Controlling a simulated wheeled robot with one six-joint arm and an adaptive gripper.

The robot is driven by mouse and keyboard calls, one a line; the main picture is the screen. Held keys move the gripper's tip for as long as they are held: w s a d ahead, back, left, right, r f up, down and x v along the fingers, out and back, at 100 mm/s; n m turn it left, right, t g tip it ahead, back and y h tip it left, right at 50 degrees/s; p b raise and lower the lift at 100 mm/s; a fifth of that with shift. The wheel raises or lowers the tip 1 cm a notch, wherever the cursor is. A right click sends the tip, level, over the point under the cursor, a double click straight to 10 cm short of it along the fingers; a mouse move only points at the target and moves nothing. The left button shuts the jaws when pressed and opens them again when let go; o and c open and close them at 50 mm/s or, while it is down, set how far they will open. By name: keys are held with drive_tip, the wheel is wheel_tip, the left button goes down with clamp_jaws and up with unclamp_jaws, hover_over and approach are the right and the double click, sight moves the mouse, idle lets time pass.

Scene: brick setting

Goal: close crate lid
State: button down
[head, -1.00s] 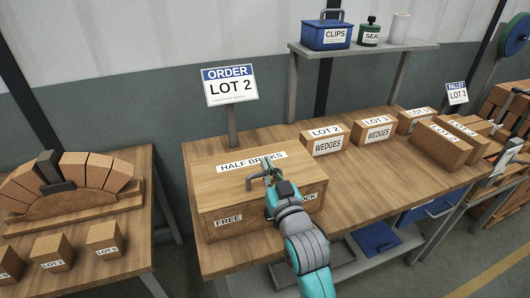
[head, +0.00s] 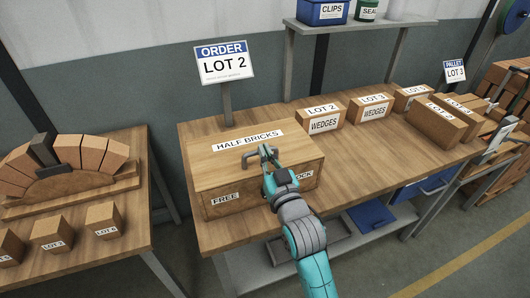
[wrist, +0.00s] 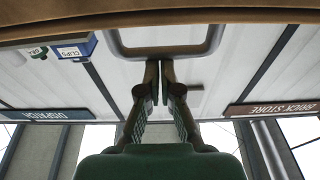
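The wooden crate (head: 218,182) labelled HALF BRICKS stands at the left of the workbench. Its lid (head: 215,158) lies flat on top with no gap I can make out, and a grey bent handle (head: 262,156) rises from it. My gripper (head: 267,174) is just in front of the handle, over the crate's front edge, and hides part of the front face. In the wrist view the fingers (wrist: 160,68) are together with nothing seen between them, close to the handle (wrist: 124,42). Whether they touch it I cannot tell.
Wedge boxes (head: 322,117) stand to the right on the bench (head: 352,165). An order sign (head: 224,65) stands behind the crate, and a shelf (head: 370,25) is above. A side table (head: 120,248) with blocks and a brick arch is at left.

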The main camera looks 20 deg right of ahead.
drive_tip(key=s+f, duration=0.2)
drive_tip(key=s, duration=0.9)
drive_tip(key=shift+s, duration=0.35)
drive_tip(key=shift+f, duration=0.1)
drive_tip(key=s+f+g, duration=0.2)
drive_tip(key=s+f, duration=1)
drive_tip(key=s, duration=0.4)
drive_tip(key=s+f+g, duration=0.2)
drive_tip(key=s+g, duration=0.1)
drive_tip(key=s, duration=1.5)
drive_tip(key=shift+s+a+f, duration=0.25)
drive_tip(key=shift+s, duration=0.05)
